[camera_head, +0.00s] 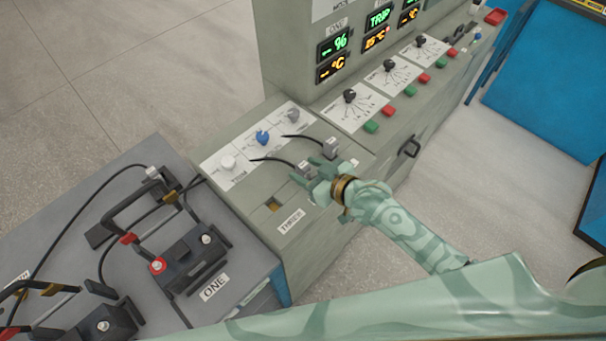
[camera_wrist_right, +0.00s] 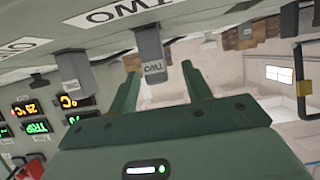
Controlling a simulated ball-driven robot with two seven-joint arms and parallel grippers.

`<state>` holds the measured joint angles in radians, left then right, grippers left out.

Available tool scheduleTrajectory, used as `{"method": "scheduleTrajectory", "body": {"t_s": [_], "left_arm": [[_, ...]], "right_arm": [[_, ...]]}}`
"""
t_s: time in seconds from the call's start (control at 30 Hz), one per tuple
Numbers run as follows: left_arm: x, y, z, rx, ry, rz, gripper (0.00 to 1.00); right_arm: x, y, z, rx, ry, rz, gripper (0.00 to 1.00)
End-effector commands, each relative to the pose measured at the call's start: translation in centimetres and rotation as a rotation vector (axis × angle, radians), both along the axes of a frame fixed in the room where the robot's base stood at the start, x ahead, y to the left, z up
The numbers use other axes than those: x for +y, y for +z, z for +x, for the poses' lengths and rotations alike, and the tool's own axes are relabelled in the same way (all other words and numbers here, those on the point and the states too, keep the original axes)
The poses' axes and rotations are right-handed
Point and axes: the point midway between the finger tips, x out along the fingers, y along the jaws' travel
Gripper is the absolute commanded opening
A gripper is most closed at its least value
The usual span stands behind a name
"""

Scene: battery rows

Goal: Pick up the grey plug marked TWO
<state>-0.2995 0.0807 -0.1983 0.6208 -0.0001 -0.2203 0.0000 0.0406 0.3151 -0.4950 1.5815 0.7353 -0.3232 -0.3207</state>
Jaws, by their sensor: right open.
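The grey plug marked TWO (camera_wrist_right: 151,62) hangs from the panel in the right wrist view, which shows the scene upside down. Its white label reads TWO. My right gripper (camera_wrist_right: 158,72) is open, with one finger on either side of this plug and the plug's end between the fingertips. The fingers do not look closed on it. In the head view my right gripper (camera_head: 309,171) is at the sloping panel and hides most of that plug. My left gripper is not in view.
A second grey plug (camera_head: 331,147) with a black cable stands close behind my right gripper; it also shows in the wrist view (camera_wrist_right: 77,78). An empty socket marked THREE (camera_head: 272,206) is nearer. Knobs (camera_head: 263,137) line the panel. Batteries (camera_head: 195,258) are at left.

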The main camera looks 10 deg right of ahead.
Motion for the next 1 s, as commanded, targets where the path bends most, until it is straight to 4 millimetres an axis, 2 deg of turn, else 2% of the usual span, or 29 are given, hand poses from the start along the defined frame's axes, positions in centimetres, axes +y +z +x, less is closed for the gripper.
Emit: {"method": "scheduleTrajectory", "body": {"t_s": [0.1, 0.2, 0.47, 0.5, 0.67, 1.0], "left_arm": [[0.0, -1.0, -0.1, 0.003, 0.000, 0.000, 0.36], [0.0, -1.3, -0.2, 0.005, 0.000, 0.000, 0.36], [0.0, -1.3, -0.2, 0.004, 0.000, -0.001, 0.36], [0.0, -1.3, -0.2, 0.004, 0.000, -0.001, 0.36], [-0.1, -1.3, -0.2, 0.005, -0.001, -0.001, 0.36], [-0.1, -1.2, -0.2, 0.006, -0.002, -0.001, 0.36]], "right_arm": [[0.7, -1.1, 1.9, 0.000, 0.000, 0.001, 0.49], [1.4, -1.6, 2.8, 0.000, -0.002, 0.002, 0.49], [1.7, -1.6, 3.3, -0.001, -0.001, -0.001, 0.49], [1.7, -1.6, 3.3, -0.001, -0.001, -0.001, 0.46], [1.7, -1.6, 3.2, -0.001, -0.001, -0.001, 0.02], [1.7, -1.4, 3.2, -0.001, -0.001, 0.000, 0.00]]}}
